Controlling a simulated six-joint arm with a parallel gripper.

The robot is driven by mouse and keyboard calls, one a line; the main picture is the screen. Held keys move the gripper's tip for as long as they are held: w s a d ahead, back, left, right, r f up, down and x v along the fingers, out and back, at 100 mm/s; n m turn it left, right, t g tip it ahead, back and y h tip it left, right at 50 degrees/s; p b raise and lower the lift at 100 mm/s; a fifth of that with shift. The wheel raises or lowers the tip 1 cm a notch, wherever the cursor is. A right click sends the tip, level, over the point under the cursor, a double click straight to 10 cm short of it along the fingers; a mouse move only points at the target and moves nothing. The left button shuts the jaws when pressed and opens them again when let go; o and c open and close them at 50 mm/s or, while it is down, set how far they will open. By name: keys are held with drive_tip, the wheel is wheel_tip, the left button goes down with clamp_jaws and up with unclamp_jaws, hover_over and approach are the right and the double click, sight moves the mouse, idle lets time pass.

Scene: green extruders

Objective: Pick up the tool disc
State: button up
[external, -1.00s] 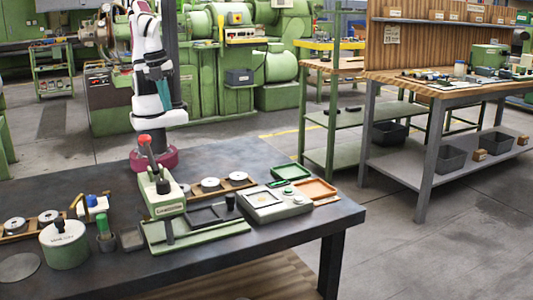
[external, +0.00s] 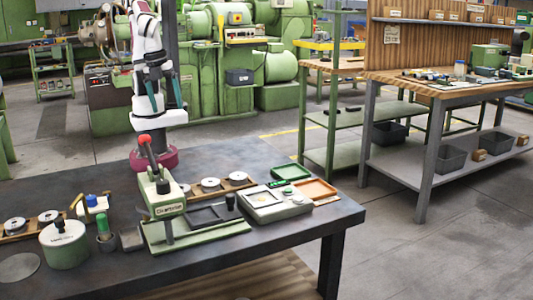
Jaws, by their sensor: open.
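Metal discs sit in two wooden racks on the dark bench. The rack behind the green press (external: 163,205) holds a disc at its middle (external: 210,184) and another at its right end (external: 238,178). The left rack holds a disc at its left (external: 15,225) and one at its right (external: 48,216). I cannot tell which one is the tool disc. My gripper (external: 167,108) points down with its dark teal fingers spread apart, above and behind the bench items. It is empty and touches no disc.
A green round pot (external: 65,247), a green-capped bottle (external: 105,235) and a grey-green device (external: 273,203) stand on the bench. A green tray (external: 291,172) and an orange tray (external: 314,189) lie at the right. The bench's front right corner is clear.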

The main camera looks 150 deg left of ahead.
drive_tip(key=shift+o, duration=0.8)
drive_tip(key=n+h, duration=0.2)
drive_tip(key=n, duration=0.6)
hover_over(210, 181)
drive_tip(key=d, duration=0.1)
wheel_tip(210, 181, down, 4)
drive_tip(key=f, duration=1.1)
drive_tip(key=a+f, duration=0.1)
drive_tip(key=f, duration=0.4)
drive_tip(key=shift+w+f, duration=0.1)
drive_tip(key=shift+f, duration=0.05)
clamp_jaws()
